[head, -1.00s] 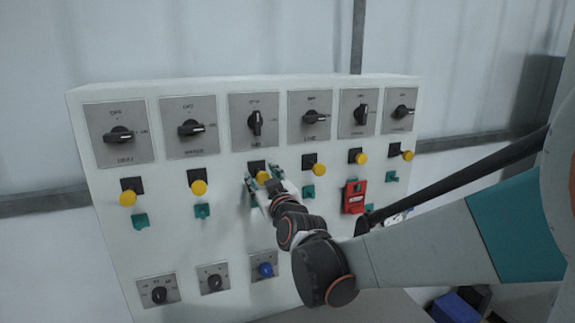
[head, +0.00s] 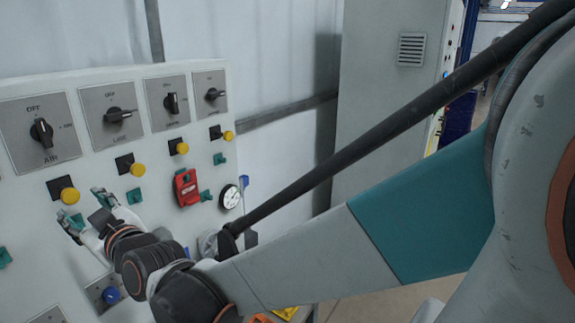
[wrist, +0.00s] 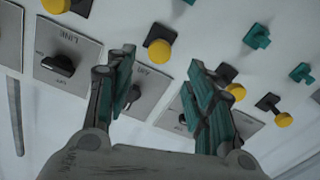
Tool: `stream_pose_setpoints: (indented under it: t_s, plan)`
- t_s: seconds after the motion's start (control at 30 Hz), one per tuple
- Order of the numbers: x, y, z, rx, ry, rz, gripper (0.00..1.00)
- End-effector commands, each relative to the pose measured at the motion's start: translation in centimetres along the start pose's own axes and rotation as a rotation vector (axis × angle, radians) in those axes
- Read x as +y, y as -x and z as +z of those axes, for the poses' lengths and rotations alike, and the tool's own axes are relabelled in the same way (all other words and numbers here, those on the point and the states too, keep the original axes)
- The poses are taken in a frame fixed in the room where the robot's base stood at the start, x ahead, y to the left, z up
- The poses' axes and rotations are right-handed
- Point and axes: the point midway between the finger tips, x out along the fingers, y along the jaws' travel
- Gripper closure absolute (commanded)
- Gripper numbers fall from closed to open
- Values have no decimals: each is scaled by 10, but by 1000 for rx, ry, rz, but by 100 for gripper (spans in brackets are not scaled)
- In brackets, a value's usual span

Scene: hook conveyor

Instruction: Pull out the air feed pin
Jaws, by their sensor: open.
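The air feed pin is a yellow round knob (head: 69,195) on a black block, below the AIR switch (head: 42,133) on the white panel. It also shows in the wrist view (wrist: 159,52), where the panel appears upside down. My gripper (head: 84,208) is open and empty, low and to the right of the pin in the head view. In the wrist view my two teal-padded fingers (wrist: 161,64) stand apart, with the pin seen between them. Nothing shows them touching it. The left finger covers part of the AIR switch in that view.
The neighbouring LINE switch (head: 118,115) has its own yellow knob (head: 138,170). Teal pieces (head: 135,196), a red device (head: 186,187), a round gauge (head: 230,196) and a blue knob (head: 110,295) are also on the panel. A grey cabinet (head: 385,110) stands at the right.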

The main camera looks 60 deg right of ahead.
Motion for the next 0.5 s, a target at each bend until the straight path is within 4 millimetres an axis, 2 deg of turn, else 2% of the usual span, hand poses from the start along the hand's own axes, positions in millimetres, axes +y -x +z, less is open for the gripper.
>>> stream_pose_setpoints:
  t_s: [0.03,0.2,0.5]
  plan:
    - [0,8,0,0,0,0,51]
    - [0,22,0,0,-1,0,51]
    - [0,27,0,0,-1,0,51]
